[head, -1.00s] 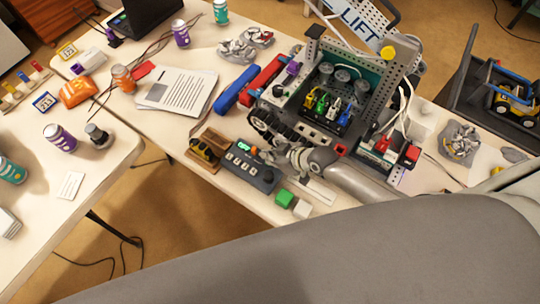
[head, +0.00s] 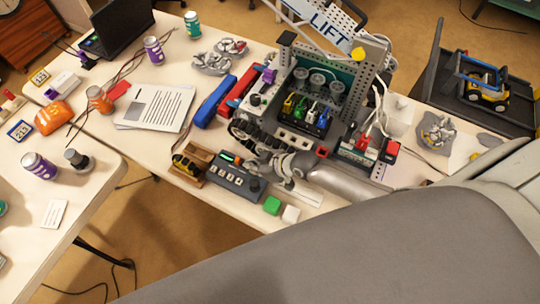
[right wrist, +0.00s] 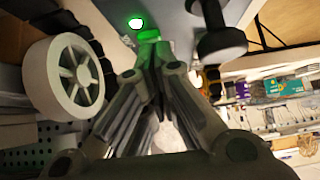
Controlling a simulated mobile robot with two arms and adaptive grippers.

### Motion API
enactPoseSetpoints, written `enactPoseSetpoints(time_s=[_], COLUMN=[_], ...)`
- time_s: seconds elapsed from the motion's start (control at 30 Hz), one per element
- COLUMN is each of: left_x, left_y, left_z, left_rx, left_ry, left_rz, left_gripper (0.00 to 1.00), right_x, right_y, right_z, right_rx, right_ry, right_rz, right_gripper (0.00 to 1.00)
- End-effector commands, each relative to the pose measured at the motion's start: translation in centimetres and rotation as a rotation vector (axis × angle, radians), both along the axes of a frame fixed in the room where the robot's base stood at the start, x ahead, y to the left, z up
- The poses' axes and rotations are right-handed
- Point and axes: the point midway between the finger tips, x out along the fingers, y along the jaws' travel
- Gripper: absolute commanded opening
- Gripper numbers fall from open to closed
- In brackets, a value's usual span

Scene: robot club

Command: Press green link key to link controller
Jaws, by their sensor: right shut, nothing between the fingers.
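The controller (head: 235,178), a grey box with a row of pale buttons and a small lit green display, lies on the table in the head view. My right gripper (head: 250,162) is at its far right edge, fingers together and empty. In the right wrist view the shut fingertips (right wrist: 149,44) are right at a bright green key (right wrist: 150,34). I cannot tell whether they touch it or press it down. In the head view the gripper largely hides the key. My left gripper is not in view.
A black joystick-like knob (right wrist: 222,42) stands close to the fingers. The tracked robot (head: 310,100) with its LIFT sign stands behind the gripper. A yellow-and-black item in a wooden holder (head: 188,165) is left of the controller.

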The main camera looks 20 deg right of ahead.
Motion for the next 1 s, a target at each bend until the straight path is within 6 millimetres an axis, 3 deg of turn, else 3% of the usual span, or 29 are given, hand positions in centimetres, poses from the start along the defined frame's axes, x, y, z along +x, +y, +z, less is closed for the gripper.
enactPoseSetpoints(time_s=[0.03,0.13,0.23,0.6,1.0], left_x=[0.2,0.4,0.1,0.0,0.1], left_y=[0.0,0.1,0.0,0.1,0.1], left_z=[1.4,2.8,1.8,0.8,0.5], left_rx=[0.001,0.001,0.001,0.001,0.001], left_ry=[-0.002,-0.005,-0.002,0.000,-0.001], left_rz=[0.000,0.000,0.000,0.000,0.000], left_gripper=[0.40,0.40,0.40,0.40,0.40], right_x=[0.3,0.9,-0.1,-3.2,-4.5], right_y=[0.0,0.2,-0.6,-3.1,-4.2], right_z=[1.7,3.5,3.8,8.2,10.1], right_rx=[0.001,0.004,0.003,0.006,0.007], right_ry=[-0.007,-0.017,-0.018,-0.023,-0.024], right_rz=[-0.001,-0.004,-0.003,-0.004,-0.006], right_gripper=[0.00,0.00,0.00,0.00,0.00])
